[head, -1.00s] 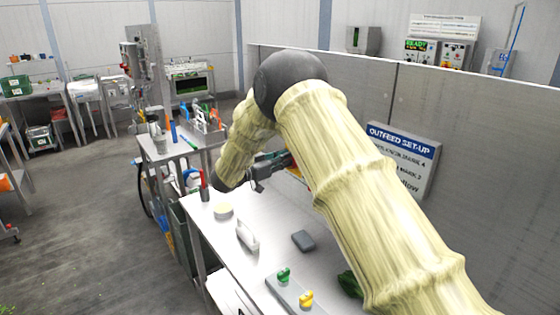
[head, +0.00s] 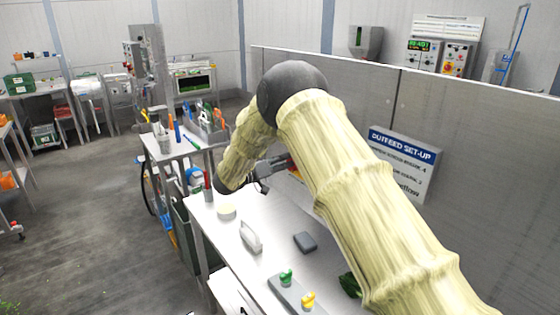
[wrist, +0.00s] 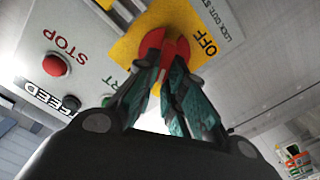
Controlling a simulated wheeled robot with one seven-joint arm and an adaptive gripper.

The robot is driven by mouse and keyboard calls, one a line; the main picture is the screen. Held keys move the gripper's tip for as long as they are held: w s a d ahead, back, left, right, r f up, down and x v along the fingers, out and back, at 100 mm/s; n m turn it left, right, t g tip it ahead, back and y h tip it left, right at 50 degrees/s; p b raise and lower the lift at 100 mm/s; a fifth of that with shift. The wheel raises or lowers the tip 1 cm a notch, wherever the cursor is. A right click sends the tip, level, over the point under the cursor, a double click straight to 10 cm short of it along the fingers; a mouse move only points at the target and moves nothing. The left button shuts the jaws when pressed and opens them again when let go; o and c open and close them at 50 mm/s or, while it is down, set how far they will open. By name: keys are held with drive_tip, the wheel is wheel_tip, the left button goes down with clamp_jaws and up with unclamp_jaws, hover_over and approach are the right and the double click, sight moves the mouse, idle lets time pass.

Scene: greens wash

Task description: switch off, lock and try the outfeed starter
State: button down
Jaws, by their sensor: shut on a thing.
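The outfeed starter (wrist: 105,35) fills the upper wrist view as a light grey panel. It carries a yellow plate (wrist: 128,48) with a red rotary handle (wrist: 151,41), a red STOP button (wrist: 55,65) and a dark button (wrist: 71,103). The word OFF is printed on the plate beside the handle. My gripper (wrist: 164,66) is shut on the red handle, its teal fingers covering much of it. In the head view my gripper (head: 268,169) is at the back of the table, and my arm hides most of the starter. I cannot make out a lock.
An OUTFEED SET-UP sign (head: 404,160) hangs on the partition. Open floor lies left.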

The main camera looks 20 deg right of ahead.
drive_tip(key=n+p, duration=0.1)
drive_tip(key=n, duration=0.3)
drive_tip(key=f+n+p, duration=0.1)
drive_tip(key=n, duration=0.3)
drive_tip(key=n+p, duration=0.1)
drive_tip(key=n, duration=0.2)
drive_tip(key=shift+w+d+f+n+p, duration=0.15)
drive_tip(key=shift+w+f+n+p, duration=0.05)
drive_tip(key=shift+w+n+p, duration=0.2)
idle(0.3)
drive_tip(key=c, duration=1.5)
unclamp_jaws()
drive_tip(key=shift+s+d, duration=0.1)
drive_tip(key=shift+d, duration=0.05)
drive_tip(key=v, duration=1.2)
drive_tip(key=shift+a, duration=0.25)
